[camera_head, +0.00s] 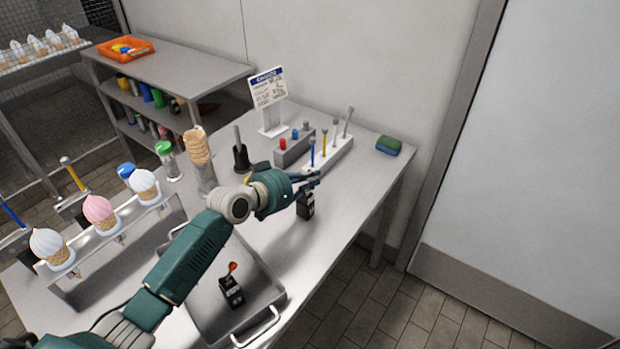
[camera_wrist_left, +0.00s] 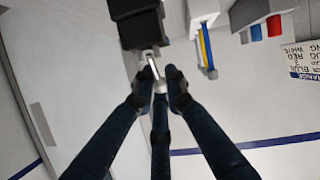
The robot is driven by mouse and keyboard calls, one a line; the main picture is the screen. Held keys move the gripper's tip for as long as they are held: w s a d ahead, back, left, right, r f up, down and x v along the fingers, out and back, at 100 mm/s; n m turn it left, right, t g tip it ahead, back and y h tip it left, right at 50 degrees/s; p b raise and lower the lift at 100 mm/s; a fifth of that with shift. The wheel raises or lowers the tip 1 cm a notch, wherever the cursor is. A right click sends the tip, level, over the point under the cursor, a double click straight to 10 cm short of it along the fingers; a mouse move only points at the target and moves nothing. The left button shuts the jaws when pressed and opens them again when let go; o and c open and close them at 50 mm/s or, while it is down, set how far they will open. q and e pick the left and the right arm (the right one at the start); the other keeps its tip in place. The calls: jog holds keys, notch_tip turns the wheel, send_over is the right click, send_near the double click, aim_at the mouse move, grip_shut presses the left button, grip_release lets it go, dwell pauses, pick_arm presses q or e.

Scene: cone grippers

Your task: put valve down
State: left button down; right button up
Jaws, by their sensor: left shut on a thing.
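My left gripper (camera_head: 308,181) is shut on a valve (camera_head: 306,207), a black block with pale markings, near the right edge of the steel table. In the left wrist view the fingers (camera_wrist_left: 160,90) close around the valve's thin silver stem, and its black body (camera_wrist_left: 138,24) lies beyond them. I cannot tell whether its underside touches the tabletop. A second black valve (camera_head: 231,292) with a red-orange handle stands in the metal tray (camera_head: 262,283) at the front of the table. My right gripper is not in view.
A rack of ice cream cones (camera_head: 100,250) stands on the left. A holder with blue and yellow rods (camera_head: 330,155), a grey block with red and blue knobs (camera_head: 294,150), a sign (camera_head: 268,88) and a green-blue sponge (camera_head: 389,146) are at the back. The table's right strip is clear.

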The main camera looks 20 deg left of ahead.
pick_arm(q)
jog(key=shift+f, duration=0.15)
jog(key=c, duration=1.8)
grip_release()
jog(key=shift+o, duration=0.2)
jog(key=shift+r, duration=0.2)
jog(key=b+v, duration=0.1)
jog(key=v, duration=1.1)
